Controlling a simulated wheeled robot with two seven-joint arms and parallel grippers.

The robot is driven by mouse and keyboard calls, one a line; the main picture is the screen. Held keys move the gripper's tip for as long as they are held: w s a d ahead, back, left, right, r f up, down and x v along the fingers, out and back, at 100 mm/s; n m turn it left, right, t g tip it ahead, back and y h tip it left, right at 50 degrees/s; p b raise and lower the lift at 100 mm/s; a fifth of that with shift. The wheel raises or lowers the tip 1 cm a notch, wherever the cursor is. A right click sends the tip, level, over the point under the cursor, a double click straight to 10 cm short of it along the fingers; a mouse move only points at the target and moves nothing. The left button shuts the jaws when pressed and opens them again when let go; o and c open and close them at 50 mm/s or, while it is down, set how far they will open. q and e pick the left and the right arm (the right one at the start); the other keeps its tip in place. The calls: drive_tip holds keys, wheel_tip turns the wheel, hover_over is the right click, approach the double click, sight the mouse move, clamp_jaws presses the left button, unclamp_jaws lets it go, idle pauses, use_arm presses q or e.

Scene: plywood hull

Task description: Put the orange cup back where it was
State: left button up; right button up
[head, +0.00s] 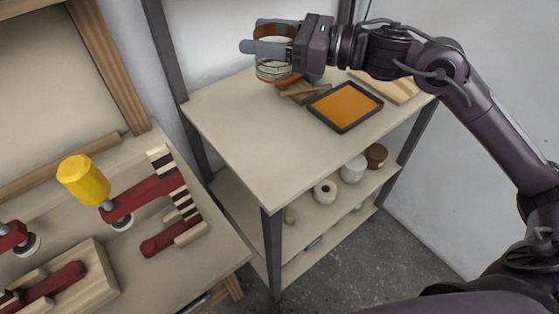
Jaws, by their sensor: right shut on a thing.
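My right gripper (254,40) reaches in from the right over the back of the shelf unit's top. Its fingers are shut around the orange cup (276,31), whose brown-orange upper part shows between them. The fingers and the gripper body hide much of the cup. A pale, greenish banded round shape (273,71) shows just below the fingers, with some orange near its base. I cannot tell if it is part of the cup or a separate thing behind or under it. I cannot tell if the cup touches the top. My left gripper is out of view.
On the shelf top (232,126) are an orange tray with a dark rim (345,105), small wooden pieces (303,91) and a pale board (395,87). Its front and left are clear. Pots (353,168) stand below.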

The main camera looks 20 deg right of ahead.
drive_tip(key=shift+s+d+f, duration=0.1)
drive_tip(key=shift+d+f, duration=0.1)
drive_tip(key=shift+f, duration=0.05)
wheel_tip(320, 180, down, 19)
drive_tip(key=shift+f+p, duration=0.15)
drive_tip(key=shift+p, duration=1.05)
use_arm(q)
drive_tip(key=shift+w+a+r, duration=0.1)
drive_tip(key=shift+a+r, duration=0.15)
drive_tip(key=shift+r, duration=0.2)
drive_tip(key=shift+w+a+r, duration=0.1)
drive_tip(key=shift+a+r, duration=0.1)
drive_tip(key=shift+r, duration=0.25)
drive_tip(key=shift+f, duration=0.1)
use_arm(e)
drive_tip(key=shift+f+b, duration=0.15)
drive_tip(key=shift+b, duration=0.15)
drive_tip(key=o, duration=0.9)
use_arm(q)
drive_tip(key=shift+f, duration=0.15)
